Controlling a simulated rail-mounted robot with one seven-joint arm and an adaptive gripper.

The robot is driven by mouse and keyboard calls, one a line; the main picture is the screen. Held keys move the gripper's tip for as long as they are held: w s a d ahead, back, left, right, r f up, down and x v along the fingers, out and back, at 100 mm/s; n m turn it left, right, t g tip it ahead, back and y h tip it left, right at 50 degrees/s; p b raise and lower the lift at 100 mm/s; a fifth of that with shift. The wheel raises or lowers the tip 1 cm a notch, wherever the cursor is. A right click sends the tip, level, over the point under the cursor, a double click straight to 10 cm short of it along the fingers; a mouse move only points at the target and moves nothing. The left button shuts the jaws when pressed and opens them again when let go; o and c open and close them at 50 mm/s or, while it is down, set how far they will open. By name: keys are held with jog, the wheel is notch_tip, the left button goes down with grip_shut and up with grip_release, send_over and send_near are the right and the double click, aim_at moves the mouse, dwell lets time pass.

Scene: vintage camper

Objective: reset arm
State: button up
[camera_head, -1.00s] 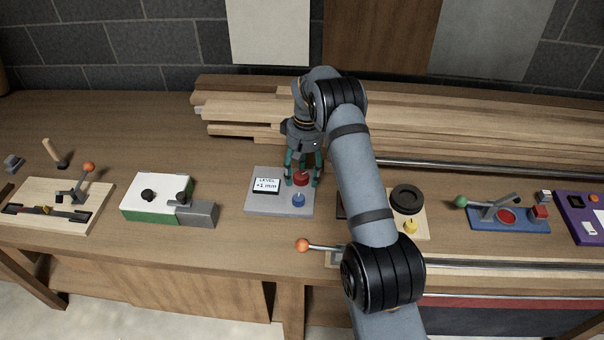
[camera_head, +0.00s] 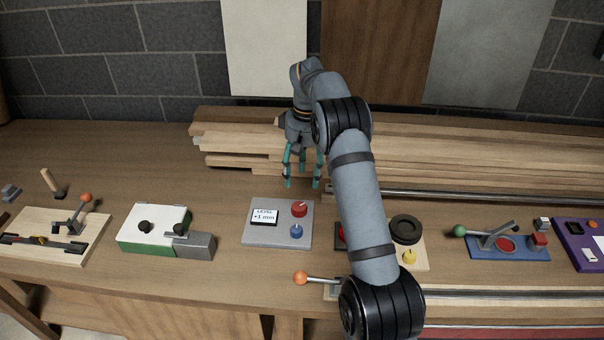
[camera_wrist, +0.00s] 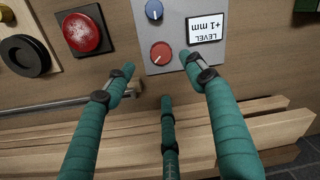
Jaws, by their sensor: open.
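My gripper (camera_head: 302,182) has green fingers, spread apart and empty. In the head view it hangs just behind the grey level panel (camera_head: 260,239), at the front of the stacked boards. The panel has a small screen (camera_head: 264,217), a red knob (camera_head: 299,209) and a blue knob (camera_head: 296,231). In the wrist view my fingers (camera_wrist: 158,72) reach toward the panel's edge and the red knob (camera_wrist: 161,53), holding nothing. The screen (camera_wrist: 205,29) appears upside down there and reads LEVEL +1 mm.
Stacked boards (camera_head: 235,146) lie behind my gripper. A green-and-white box (camera_head: 150,228) stands left of the panel. An orange-knobbed lever (camera_head: 301,278) is in front. A black ring (camera_head: 406,229), a blue lever base (camera_head: 508,247) and a purple panel (camera_head: 583,240) are to the right.

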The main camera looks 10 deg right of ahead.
aim_at(300, 206)
dwell(0.4)
jog(key=f, duration=1.2)
jog(key=shift+a, duration=0.35)
jog(key=shift+r, duration=0.1)
